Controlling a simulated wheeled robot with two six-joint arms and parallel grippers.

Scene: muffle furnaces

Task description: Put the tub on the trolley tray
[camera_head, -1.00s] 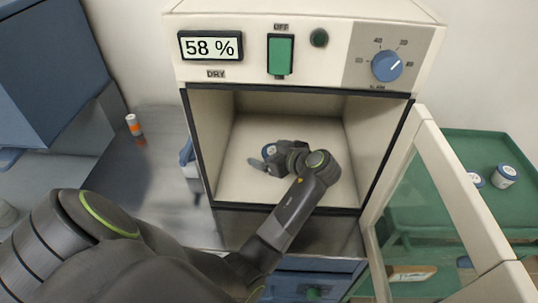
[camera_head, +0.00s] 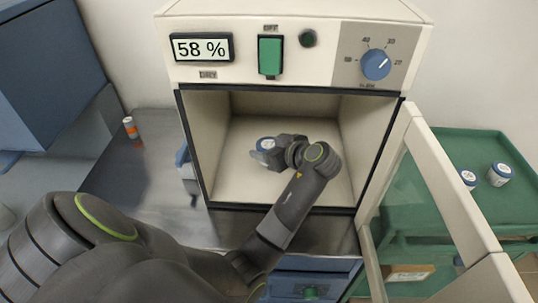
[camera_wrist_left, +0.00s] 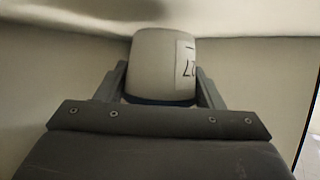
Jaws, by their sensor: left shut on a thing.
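The tub is a small white pot with a blue lid. In the head view the tub (camera_head: 266,143) is inside the open chamber, partly hidden by my left gripper (camera_head: 262,152). My left arm reaches in through the chamber opening. In the left wrist view the tub (camera_wrist_left: 160,65) sits between the two fingers of my left gripper (camera_wrist_left: 162,85), which is shut on it; a label with dark marks shows on its side. The green trolley tray (camera_head: 465,150) is at the right, behind the open glass door. My right gripper does not show.
Two similar tubs stand on the tray, one (camera_head: 499,174) near the right and one (camera_head: 467,179) beside the door edge. The open glass door (camera_head: 405,200) stands between the chamber and the tray. An orange-and-white bottle (camera_head: 130,127) stands on the metal bench.

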